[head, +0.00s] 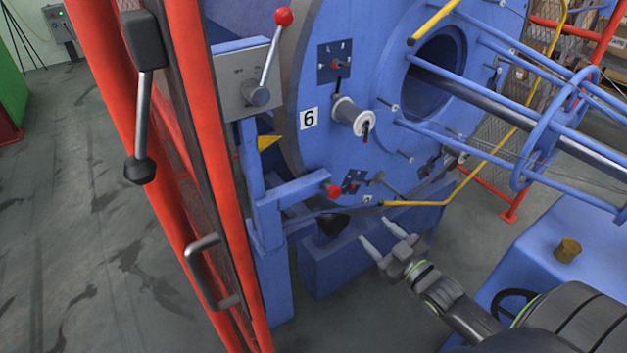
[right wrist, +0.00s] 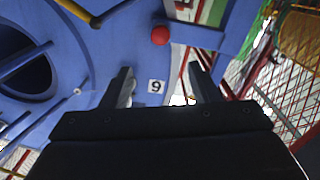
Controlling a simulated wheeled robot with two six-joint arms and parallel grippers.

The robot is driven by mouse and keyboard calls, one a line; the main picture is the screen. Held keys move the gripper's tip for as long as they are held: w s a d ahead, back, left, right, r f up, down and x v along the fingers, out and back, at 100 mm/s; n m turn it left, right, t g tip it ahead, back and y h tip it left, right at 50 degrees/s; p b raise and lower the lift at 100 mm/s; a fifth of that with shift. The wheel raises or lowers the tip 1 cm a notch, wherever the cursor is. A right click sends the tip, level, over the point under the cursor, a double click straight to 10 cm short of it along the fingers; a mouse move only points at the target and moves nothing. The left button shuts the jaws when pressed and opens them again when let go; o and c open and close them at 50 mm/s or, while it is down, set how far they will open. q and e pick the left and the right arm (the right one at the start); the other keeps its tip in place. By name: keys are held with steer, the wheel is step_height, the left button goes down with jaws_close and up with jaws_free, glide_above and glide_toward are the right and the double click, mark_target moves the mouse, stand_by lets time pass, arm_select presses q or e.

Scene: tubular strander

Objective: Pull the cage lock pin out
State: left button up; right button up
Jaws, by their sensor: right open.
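A red ball knob (head: 333,190) sits at the end of a blue horizontal bracket (head: 292,190), beside the big blue disc (head: 380,75). I take it as the cage lock pin's handle; the pin itself is hidden. The knob also shows in the right wrist view (right wrist: 160,35), beyond my fingertips and apart from them. My right gripper (head: 376,231) is open and empty, below and to the right of the knob in the head view. In the right wrist view its two fingers (right wrist: 158,75) stand apart, with the number plate (right wrist: 156,86) between them. My left gripper is not in view.
A lever with a red ball (head: 284,16) stands on a grey plate above. A red guard frame (head: 195,150) with handles is on the left. Blue cage tubes (head: 480,140) and a yellow bar (head: 470,175) lie to the right.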

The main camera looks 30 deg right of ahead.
steer(key=b, duration=0.6)
glide_toward(337, 195)
steer(key=w, duration=0.2)
steer(key=w+b, duration=0.1)
steer(key=w, duration=0.4)
steer(key=w+b, duration=0.1)
steer(key=w, duration=0.1)
steer(key=shift+w+a+b, duration=0.2)
steer(key=shift+a+b, duration=0.1)
steer(key=shift+a, duration=0.05)
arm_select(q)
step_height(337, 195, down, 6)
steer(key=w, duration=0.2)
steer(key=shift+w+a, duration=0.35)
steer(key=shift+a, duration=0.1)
arm_select(e)
steer(key=shift+w+a+r, duration=0.1)
steer(key=shift+w, duration=0.5)
